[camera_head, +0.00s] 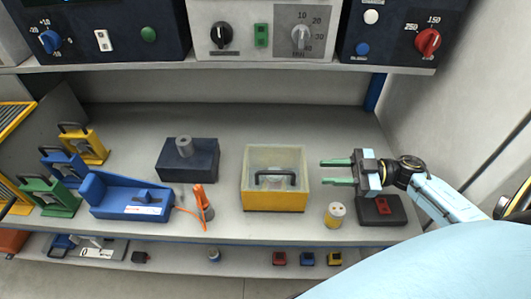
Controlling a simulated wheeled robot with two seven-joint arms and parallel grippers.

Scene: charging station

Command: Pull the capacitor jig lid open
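The capacitor jig (274,200) is a yellow box with a clear, translucent lid (275,158) and a black handle (275,179) across its front. It stands on the grey workbench, and the lid looks closed. Something pale shows dimly inside, under the lid. My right gripper (337,172) comes in from the right, with two green fingers pointing left toward the box. The fingers are apart, with nothing between them, and their tips are a short way right of the box. My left gripper is not in view.
A small yellow-and-white cylinder (335,215) and a dark box with a red switch (384,209) stand below my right gripper. Left of the jig are an orange tool (202,203), a dark blue block (188,160) and a blue fixture (130,197). A shelf with instruments (215,68) hangs above.

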